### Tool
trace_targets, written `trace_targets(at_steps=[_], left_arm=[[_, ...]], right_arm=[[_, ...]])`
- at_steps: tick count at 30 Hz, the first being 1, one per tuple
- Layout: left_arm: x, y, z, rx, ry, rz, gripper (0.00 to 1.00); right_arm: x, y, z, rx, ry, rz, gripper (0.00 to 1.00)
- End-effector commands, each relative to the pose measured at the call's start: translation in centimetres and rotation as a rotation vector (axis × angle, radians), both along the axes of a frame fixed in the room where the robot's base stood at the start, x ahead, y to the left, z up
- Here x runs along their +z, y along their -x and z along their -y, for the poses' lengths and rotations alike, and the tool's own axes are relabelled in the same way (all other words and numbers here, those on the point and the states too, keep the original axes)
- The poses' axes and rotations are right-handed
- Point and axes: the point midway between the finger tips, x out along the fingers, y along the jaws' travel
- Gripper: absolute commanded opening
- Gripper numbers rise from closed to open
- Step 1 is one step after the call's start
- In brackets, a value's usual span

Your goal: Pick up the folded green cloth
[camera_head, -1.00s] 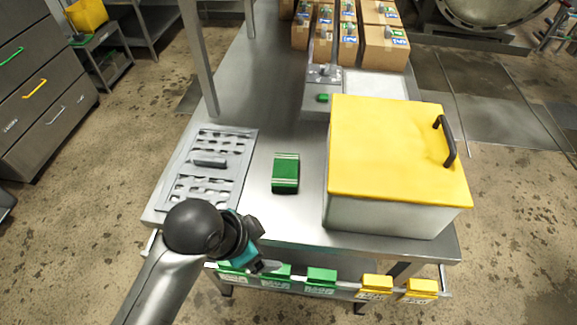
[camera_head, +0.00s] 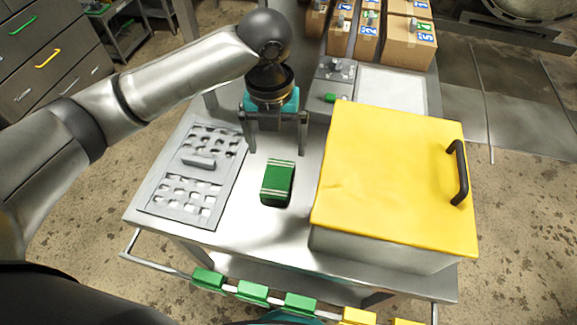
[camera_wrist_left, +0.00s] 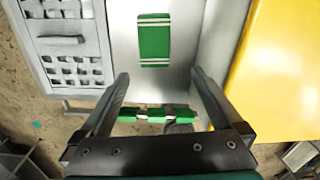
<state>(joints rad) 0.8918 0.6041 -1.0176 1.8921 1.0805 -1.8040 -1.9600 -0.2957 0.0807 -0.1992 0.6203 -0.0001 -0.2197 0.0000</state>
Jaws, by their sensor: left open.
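The folded green cloth (camera_head: 277,182) lies on the steel table, green with pale stripes near its ends. It also shows in the left wrist view (camera_wrist_left: 154,40), beyond and between the fingertips. My left gripper (camera_head: 276,150) is open and empty, its fingers pointing down above the table just behind the cloth in the head view. The fingers appear apart from the cloth. In the left wrist view the gripper (camera_wrist_left: 160,78) shows its two fingers spread wide. My right gripper is not in view.
A yellow-lidded box (camera_head: 390,180) with a black handle stands close right of the cloth. A slotted grey tray (camera_head: 150,190) lies to its left. Cardboard boxes (camera_head: 408,40) stand at the back. Green and yellow tags (camera_head: 252,292) hang on the front rail.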

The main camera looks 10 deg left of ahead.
Motion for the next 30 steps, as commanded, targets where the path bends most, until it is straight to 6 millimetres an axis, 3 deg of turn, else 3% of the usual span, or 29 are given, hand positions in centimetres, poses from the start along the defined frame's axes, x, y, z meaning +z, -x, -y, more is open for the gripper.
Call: trace_targets(at_steps=[3, 6, 18, 26, 30], left_arm=[[0.6, -0.5, -1.0, -0.062, -0.027, -0.009, 1.0], [0.1, -0.5, -1.2, -0.08, -0.033, -0.016, 1.0], [-7.7, -0.5, -1.2, -0.081, -0.032, -0.016, 1.0], [-9.6, -0.5, -1.1, -0.081, -0.031, -0.014, 1.0], [-11.6, -0.7, -1.1, -0.08, -0.031, -0.015, 1.0]], right_arm=[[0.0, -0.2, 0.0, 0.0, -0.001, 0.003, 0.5], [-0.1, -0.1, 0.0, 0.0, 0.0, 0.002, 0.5], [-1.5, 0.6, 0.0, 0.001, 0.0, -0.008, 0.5], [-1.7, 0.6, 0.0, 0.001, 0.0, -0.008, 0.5], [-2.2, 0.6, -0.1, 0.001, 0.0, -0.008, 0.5]])
